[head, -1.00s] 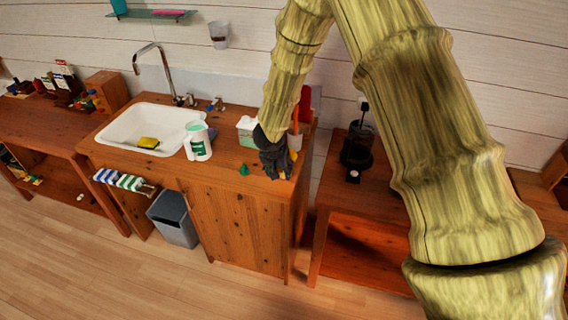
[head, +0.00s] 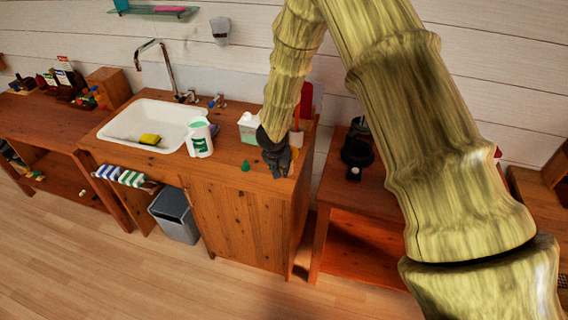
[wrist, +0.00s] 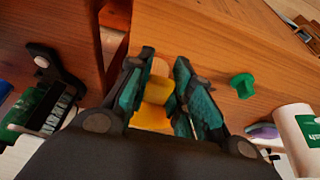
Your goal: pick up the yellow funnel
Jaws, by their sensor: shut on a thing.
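The yellow funnel (wrist: 153,102) sits between the two fingers of my gripper (wrist: 163,62) in the wrist view, above the wooden counter top near its edge. The fingers are shut on it, one on each side. In the head view my gripper (head: 278,163) is low over the right end of the counter, and it mostly hides the funnel there. I cannot tell whether the funnel still touches the counter.
A small green object (head: 245,165) lies just left of my gripper. A dark coffee press (head: 357,145) stands on the lower table at right.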

